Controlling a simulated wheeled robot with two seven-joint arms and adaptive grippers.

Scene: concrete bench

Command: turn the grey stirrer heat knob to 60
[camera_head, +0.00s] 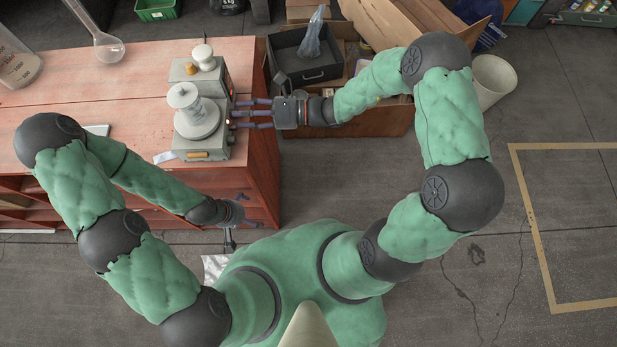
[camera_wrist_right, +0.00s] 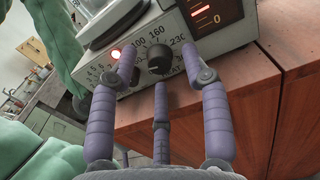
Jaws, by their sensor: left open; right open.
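The grey stirrer (camera_head: 212,149) stands near the bench edge, with a round pale vessel (camera_head: 184,97) on its plate. In the right wrist view its front panel shows a black heat knob (camera_wrist_right: 159,57) with a printed dial including 100, 160 and 230. A red light (camera_wrist_right: 116,53) is lit left of the knob. My right gripper (camera_head: 240,113) is open at the panel, its fingers spread on both sides of the knob and one below; contact cannot be told. The pointer on the knob is not clear. My left gripper (camera_head: 238,210) is open, low beside the bench front, away from the stirrer.
A glass flask (camera_head: 108,48) and a large beaker (camera_head: 18,68) are at the back left of the bench (camera_head: 140,60).

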